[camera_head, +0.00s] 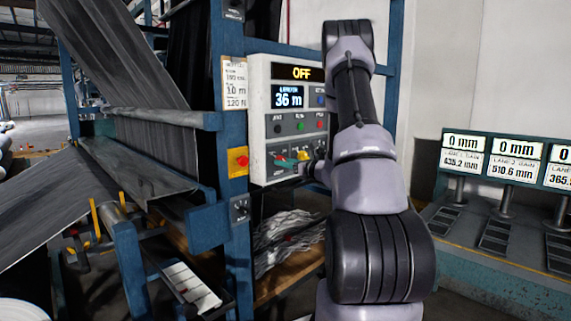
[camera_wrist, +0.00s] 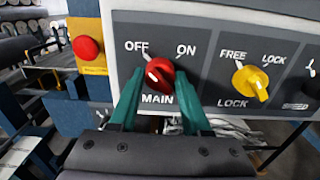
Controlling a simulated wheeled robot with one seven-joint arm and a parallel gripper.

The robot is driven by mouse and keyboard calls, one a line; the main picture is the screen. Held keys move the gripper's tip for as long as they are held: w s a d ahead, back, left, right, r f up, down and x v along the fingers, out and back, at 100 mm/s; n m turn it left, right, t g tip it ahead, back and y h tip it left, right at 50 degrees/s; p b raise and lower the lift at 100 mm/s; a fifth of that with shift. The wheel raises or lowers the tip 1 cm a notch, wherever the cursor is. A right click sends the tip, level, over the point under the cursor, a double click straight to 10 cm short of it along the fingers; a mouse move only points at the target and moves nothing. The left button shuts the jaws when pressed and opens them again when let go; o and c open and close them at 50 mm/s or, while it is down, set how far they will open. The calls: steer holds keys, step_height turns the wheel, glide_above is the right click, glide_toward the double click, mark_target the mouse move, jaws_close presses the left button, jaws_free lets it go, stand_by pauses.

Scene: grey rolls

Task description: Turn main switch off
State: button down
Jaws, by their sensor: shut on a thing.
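The main switch (camera_wrist: 159,73) is a red rotary knob on a grey panel, marked OFF at left, ON at right and MAIN below. Its white pointer is turned up and left, toward OFF. My gripper (camera_wrist: 160,85) has its two green fingers on either side of the knob, shut on it. In the head view my gripper (camera_head: 302,165) reaches the lower part of the control box (camera_head: 257,120), and my arm hides part of the box's right side. The display (camera_head: 301,73) on top of the box reads OFF, and the screen below it reads 36 m.
A yellow FREE/LOCK knob (camera_wrist: 250,83) sits close to the right of my fingers. A red button on a yellow plate (camera_wrist: 87,49) is at the left. A blue frame post (camera_head: 232,200) stands beside the box. Grey fabric (camera_head: 110,50) hangs at left.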

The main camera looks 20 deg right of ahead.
steer(key=shift+f, duration=0.1)
stand_by(0.5)
steer(key=shift+c, duration=1.8)
jaws_free()
steer(key=shift+s, duration=0.1)
steer(key=v, duration=1)
steer(key=shift+s, duration=0.3)
steer(key=shift+d, duration=0.15)
